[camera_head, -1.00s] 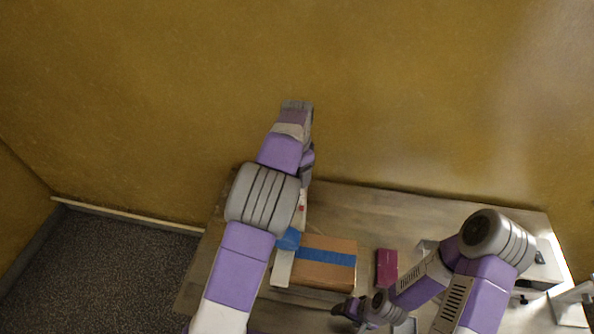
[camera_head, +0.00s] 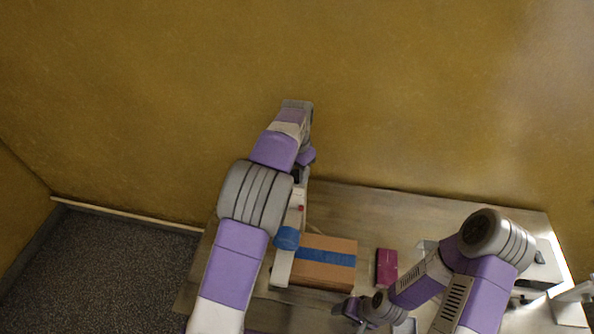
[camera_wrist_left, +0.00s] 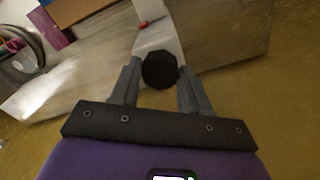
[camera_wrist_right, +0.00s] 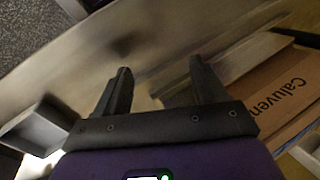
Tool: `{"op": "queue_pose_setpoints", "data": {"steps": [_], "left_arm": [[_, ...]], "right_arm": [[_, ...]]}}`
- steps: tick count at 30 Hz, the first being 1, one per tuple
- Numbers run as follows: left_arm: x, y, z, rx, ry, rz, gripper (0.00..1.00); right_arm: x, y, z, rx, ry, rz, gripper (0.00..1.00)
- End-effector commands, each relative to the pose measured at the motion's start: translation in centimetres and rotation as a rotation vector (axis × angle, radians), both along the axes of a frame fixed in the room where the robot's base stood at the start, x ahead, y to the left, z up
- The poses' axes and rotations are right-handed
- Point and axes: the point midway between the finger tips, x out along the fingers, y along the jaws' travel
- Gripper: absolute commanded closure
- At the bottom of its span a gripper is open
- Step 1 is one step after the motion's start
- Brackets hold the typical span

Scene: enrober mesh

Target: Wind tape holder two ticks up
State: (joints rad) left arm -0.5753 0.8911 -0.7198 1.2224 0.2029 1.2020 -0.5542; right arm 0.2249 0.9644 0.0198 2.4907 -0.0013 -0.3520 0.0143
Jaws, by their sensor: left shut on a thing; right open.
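The tape holder looks to be the long white unit (camera_head: 296,212) left of the cardboard box, with a small red mark and a blue roll (camera_head: 287,238). My left arm partly covers it. In the left wrist view, a round black knob (camera_wrist_left: 159,70) sits at the end of the white unit (camera_wrist_left: 158,38). My left gripper (camera_wrist_left: 159,68) is shut on the knob, one finger on each side. No tick marks can be made out. My right gripper (camera_wrist_right: 160,70) is open and empty, low at the table's front in the head view (camera_head: 350,310).
A cardboard box (camera_head: 320,279) with blue tape across it lies right of the white unit. A magenta box (camera_head: 386,267) lies further right. A grey bin (camera_wrist_right: 38,125) is near my right gripper. The back right of the table (camera_head: 420,212) is clear.

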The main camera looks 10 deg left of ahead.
Motion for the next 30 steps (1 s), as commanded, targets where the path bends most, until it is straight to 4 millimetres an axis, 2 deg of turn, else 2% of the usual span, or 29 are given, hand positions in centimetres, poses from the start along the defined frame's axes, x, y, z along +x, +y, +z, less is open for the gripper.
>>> {"op": "queue_pose_setpoints", "data": {"steps": [30], "left_arm": [[0.05, 0.05, 0.14, -0.001, -0.003, 0.963, 0.85]], "right_arm": [[0.00, 0.00, 0.02, 0.000, 0.000, 0.000, 0.29]]}}
